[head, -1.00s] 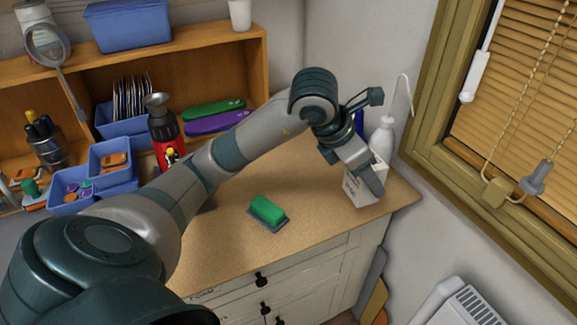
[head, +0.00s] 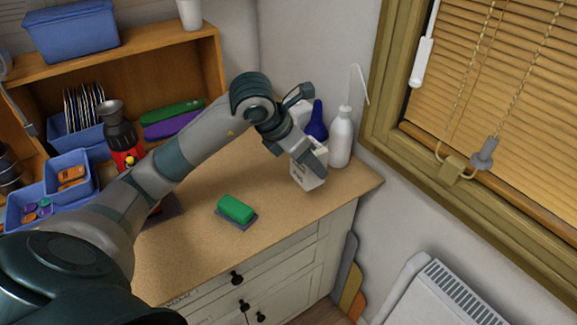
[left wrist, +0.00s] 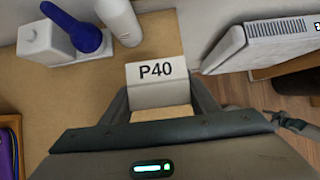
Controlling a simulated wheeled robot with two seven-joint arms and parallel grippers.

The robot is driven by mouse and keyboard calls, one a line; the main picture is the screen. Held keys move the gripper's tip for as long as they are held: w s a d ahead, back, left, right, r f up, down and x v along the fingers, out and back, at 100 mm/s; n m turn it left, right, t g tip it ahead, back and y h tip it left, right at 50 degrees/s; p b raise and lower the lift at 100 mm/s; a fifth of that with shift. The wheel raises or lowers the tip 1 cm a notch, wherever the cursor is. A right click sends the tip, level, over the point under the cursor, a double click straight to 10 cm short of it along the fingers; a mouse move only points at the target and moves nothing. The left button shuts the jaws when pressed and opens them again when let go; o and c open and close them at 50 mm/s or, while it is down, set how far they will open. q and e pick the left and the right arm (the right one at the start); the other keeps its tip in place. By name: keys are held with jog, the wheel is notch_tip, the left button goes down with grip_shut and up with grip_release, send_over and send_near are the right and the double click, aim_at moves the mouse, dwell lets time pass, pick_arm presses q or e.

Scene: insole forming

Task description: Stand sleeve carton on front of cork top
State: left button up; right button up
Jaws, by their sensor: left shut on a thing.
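The white sleeve carton (head: 308,180) is in my left gripper (head: 309,163), near the right front part of the cork top (head: 185,250). In the left wrist view the carton (left wrist: 155,73) shows a "P40" label, and the fingers of my left gripper (left wrist: 160,104) close on it from both sides. The carton looks roughly upright in the head view. I cannot tell whether its base touches the cork.
A green block (head: 236,208) on a dark base lies left of the carton. Drawers (head: 290,265) are below the front edge. Cork around the green block is clear.

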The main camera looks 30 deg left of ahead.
pick_arm(q)
jog(key=a+f, duration=0.1)
jog(key=w+a+f+p, duration=0.1)
jog(key=a, duration=0.1)
jog(key=shift+a, duration=0.1)
jog(key=a+f, duration=0.1)
jog(key=w+a+f, duration=0.1)
jog(key=a, duration=0.1)
jog(key=shift+w+p, duration=0.1)
jog(key=shift+p, duration=0.2)
pick_arm(e)
jog(key=shift+g, duration=0.7)
jog(key=s, duration=0.1)
jog(key=s+d, duration=0.1)
jog(key=s, duration=0.1)
jog(key=s+d, duration=0.1)
jog(key=s, duration=0.1)
jog(key=shift+s+d+r, duration=0.1)
jog(key=shift+r, duration=0.25)
pick_arm(q)
jog(key=shift+f+p, duration=0.8)
jog(key=shift+f, duration=1.2)
pick_arm(e)
jog(key=shift+r, duration=0.85)
